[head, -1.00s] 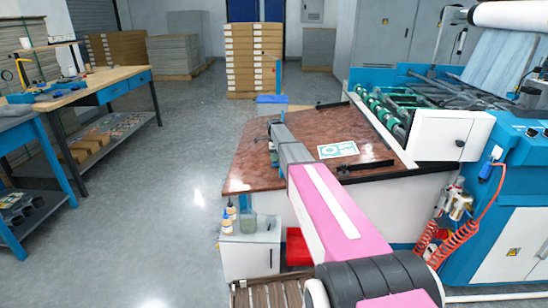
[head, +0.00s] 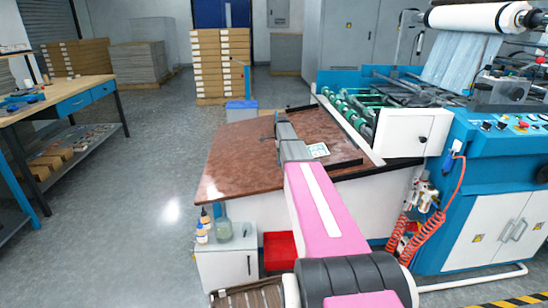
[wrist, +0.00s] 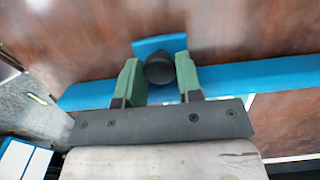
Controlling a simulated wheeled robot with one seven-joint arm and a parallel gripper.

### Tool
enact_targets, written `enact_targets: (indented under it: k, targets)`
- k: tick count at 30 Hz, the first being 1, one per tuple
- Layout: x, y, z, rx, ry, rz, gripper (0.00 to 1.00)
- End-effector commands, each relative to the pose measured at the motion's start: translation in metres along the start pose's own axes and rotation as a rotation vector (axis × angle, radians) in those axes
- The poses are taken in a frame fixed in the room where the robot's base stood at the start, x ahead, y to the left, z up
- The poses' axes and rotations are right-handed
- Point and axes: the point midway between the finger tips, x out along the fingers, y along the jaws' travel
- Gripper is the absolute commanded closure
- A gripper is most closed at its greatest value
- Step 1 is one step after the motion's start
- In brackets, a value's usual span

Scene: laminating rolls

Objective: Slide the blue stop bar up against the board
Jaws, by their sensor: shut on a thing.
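The blue stop bar (wrist: 250,76) runs across the wrist view over a brown tabletop, with a blue tab and a round black knob (wrist: 160,68) near its middle. My gripper (wrist: 160,82) has its two green fingers on either side of the knob, shut on it. The bar is hidden there.
The laminating machine (head: 480,180) stands to the right, with green rollers beyond the table. A white cabinet (head: 225,262) with bottles and a red bin (head: 280,250) are at the table's near side. A workbench (head: 70,100) is at left; the floor between is clear.

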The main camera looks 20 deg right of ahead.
Motion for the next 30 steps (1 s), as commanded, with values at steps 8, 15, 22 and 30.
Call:
enact_targets:
  k: [8, 15, 22, 30]
  targets:
    - [-0.001, 0.000, -0.003, 0.000, 0.003, 0.000, 1.00]
    - [-0.001, 0.000, -0.002, 0.000, 0.003, 0.000, 0.41]
    - [-0.001, 0.000, -0.002, 0.000, 0.001, 0.000, 0.41]
    - [-0.031, 0.000, -0.002, 0.000, 0.001, -0.003, 0.41]
